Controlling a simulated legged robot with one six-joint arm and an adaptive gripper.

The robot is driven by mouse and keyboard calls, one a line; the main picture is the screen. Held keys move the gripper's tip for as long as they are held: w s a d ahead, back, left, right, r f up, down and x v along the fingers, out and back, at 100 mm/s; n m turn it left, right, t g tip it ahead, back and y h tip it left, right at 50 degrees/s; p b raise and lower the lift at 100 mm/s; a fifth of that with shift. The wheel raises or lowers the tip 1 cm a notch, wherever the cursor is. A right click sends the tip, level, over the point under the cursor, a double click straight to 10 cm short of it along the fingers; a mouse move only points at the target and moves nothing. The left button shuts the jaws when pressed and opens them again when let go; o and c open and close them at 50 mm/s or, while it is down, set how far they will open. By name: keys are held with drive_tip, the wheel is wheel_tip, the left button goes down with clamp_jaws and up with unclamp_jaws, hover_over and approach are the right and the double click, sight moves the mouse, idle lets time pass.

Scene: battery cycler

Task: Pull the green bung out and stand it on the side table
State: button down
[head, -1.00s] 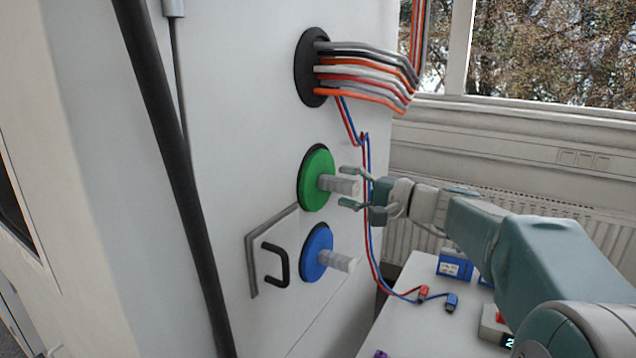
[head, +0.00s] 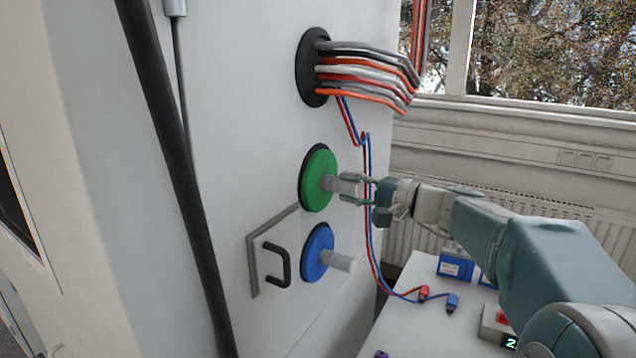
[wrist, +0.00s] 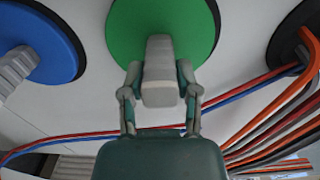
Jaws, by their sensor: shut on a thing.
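The green bung (head: 318,180) sits in its dark-rimmed port in the cabinet's white side wall, its grey grip sticking out to the right. My gripper (head: 350,186) is shut on that grip. In the wrist view the green disc (wrist: 127,28) fills the top middle, and my gripper's two fingers (wrist: 160,92) press the grey grip from both sides. The side table (head: 399,327) stands below and to the right, its near part cut off by the frame.
A blue bung (head: 317,252) with a grey grip sits just below the green one. Grey, white and orange cables (head: 365,72) leave a port above. Thin red and blue leads (head: 367,215) hang close to my gripper. Blue boxes (head: 455,266) and a meter (head: 497,326) occupy the table.

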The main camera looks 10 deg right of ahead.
drive_tip(key=shift+v, duration=0.85)
idle(0.3)
drive_tip(key=shift+r+v, duration=0.2)
drive_tip(key=shift+v, duration=2.5)
